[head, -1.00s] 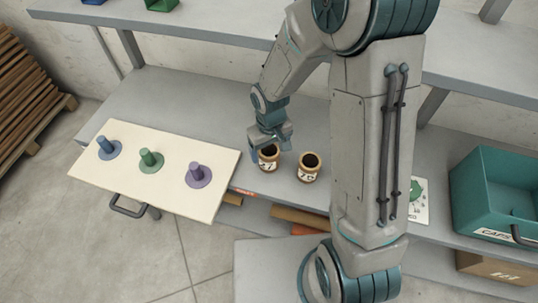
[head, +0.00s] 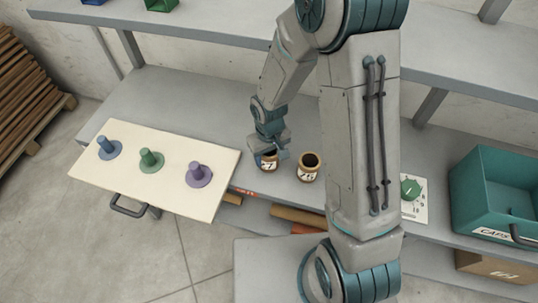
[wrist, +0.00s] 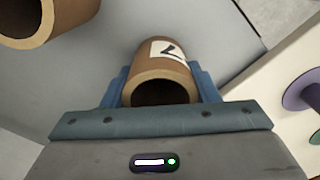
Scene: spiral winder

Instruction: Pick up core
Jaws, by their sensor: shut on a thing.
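A brown hollow core (head: 269,165) with a white number label stands on the grey shelf at the middle. My gripper (head: 268,153) is over it, its fingers on either side. In the wrist view the same core (wrist: 163,75) sits between the two blue fingers of my gripper (wrist: 161,88), which are shut on it. Its open end faces the gripper body. I cannot tell whether it is clear of the shelf. A second brown core (head: 308,168) with a label stands just to the right, apart from my gripper. It also shows at the wrist view's upper left (wrist: 32,28).
A cream board (head: 140,186) with blue, green and purple pegs lies to the left of the cores. A teal bin (head: 485,205) stands at the right. A card with a green dial (head: 412,208) lies beside my arm. An upper shelf (head: 210,28) runs behind.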

